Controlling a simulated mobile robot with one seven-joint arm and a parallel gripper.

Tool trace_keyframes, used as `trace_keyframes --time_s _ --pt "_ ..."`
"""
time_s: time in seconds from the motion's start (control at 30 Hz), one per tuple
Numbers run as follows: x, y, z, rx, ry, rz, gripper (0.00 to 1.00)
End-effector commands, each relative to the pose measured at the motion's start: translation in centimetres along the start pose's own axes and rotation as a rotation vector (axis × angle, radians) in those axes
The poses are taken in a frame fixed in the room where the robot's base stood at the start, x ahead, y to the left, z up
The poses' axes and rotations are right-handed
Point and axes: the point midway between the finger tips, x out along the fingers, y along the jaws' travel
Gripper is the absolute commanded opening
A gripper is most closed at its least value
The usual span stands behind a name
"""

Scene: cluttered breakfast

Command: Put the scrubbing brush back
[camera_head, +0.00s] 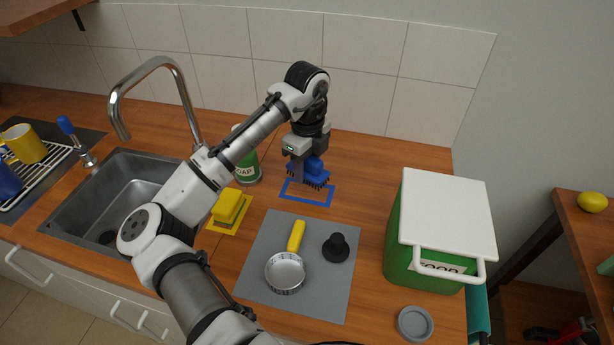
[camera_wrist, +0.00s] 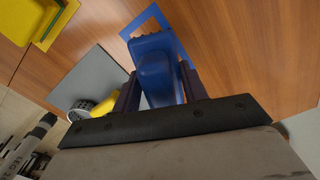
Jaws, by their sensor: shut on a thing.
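My gripper (camera_head: 306,160) is shut on the blue scrubbing brush (camera_head: 312,175), whose dark bristles point down. The brush hangs just above or at a blue rectangular outline (camera_head: 307,194) on the wooden counter; I cannot tell if it touches the counter. In the wrist view the brush (camera_wrist: 158,72) sits between the two fingers (camera_wrist: 160,88), and part of the blue outline (camera_wrist: 150,20) shows beyond it. The gripper hides part of the brush.
A green soap container (camera_head: 247,168) stands behind my arm, left of the outline. A yellow sponge (camera_head: 228,206) lies on a yellow-outlined spot. A grey mat (camera_head: 262,245) holds a strainer (camera_head: 285,272) and a black knob-like thing (camera_head: 336,247). A green food bin (camera_head: 400,259) stands right.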

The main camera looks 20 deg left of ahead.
Motion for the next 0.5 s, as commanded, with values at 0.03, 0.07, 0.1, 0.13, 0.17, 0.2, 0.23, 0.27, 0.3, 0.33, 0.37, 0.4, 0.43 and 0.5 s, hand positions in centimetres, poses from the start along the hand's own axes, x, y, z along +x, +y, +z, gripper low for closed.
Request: trace_keyframes --time_s 0.03,0.07,0.1,0.13,0.17,0.2,0.23,0.27,0.3,0.33,0.37,0.4,0.43,0.5 --pt "0.5 0.0 0.0 -0.001 0.0 0.0 0.2" --pt "0.8 0.0 0.1 -0.001 -0.001 0.0 0.2" --pt "1.0 0.0 0.1 -0.001 -0.001 0.0 0.2" --pt "1.2 0.0 0.1 -0.001 -0.001 0.0 0.2" --pt "1.4 0.0 0.1 -0.001 -0.001 0.0 0.2" --pt "1.6 0.0 0.1 -0.001 -0.001 -0.001 0.2" --pt "1.9 0.0 0.0 -0.001 0.0 -0.001 0.2" --pt "2.2 0.0 0.0 -0.001 0.001 0.0 0.2" --pt "2.7 0.0 0.0 -0.001 0.001 0.001 0.2" --pt "3.1 0.0 0.0 -0.001 0.001 0.001 0.2" --pt "3.6 0.0 0.0 -0.002 0.001 0.001 0.2" --pt "4.2 0.0 0.0 -0.002 0.0 0.001 0.2" --pt "4.5 0.0 0.0 -0.002 0.001 0.001 0.2" --pt "5.1 0.0 0.0 -0.001 0.0 0.0 0.2"
